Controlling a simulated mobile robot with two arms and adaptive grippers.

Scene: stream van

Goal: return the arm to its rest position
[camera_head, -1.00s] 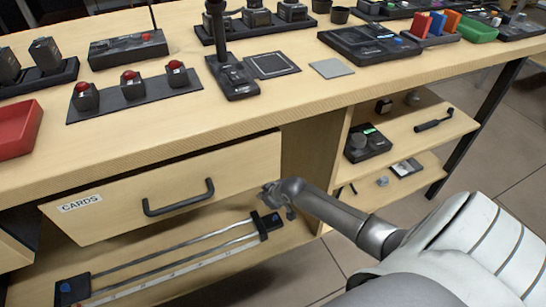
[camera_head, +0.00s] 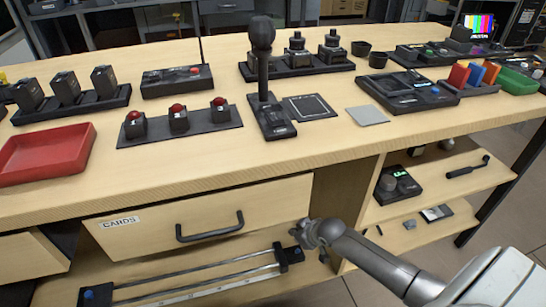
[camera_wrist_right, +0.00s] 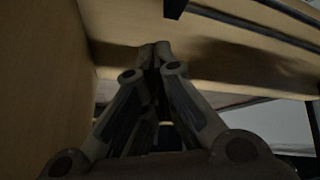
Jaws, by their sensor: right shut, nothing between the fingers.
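My right gripper (camera_head: 318,234) is at the end of my right arm, which comes in from the lower right in the head view. It is in front of the desk, just right of the drawer marked CARDS (camera_head: 205,222) and above the lower shelf. In the right wrist view the two fingers (camera_wrist_right: 154,48) meet at their tips with nothing between them. Wooden panels lie close around the fingers there. The drawer front stands out a little from the desk, and its black handle (camera_head: 210,229) is left of the gripper. My left gripper is not in view.
The desk top (camera_head: 300,160) holds a red tray (camera_head: 45,153), a panel of red buttons (camera_head: 179,127) and a microphone (camera_head: 263,80). A slider rail (camera_head: 200,277) lies on the lower shelf near my gripper. Side shelves (camera_head: 430,190) at right hold small devices. Open floor shows at lower right.

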